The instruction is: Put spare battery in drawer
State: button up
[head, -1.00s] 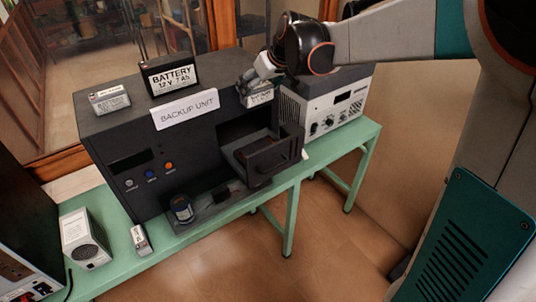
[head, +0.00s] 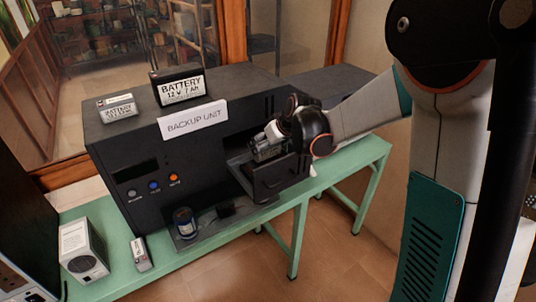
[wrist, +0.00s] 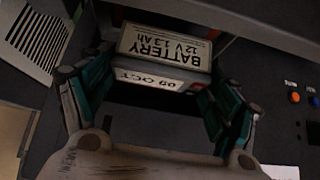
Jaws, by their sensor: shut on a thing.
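The spare battery, a small block with a white label reading "BATTERY 12 V 1.3 Ah", shows in the wrist view (wrist: 163,50) between my fingers. My gripper (wrist: 155,85) is shut on it. In the head view my gripper (head: 266,150) is at the open drawer (head: 282,182) in the front of the dark backup unit (head: 112,150). The battery is mostly hidden there by the fingers. I cannot tell whether it touches the drawer floor.
A large battery (head: 180,86) and a small grey battery (head: 117,107) stand on the unit's top. A grey vented box (head: 82,248) and a small block (head: 140,253) are on the green bench (head: 165,277).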

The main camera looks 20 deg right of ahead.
aim_at(270, 151)
jog(key=shift+f+b, duration=0.45)
jog(key=shift+f, duration=1.5)
jog(key=shift+f, duration=0.15)
jog(key=o, duration=1.7)
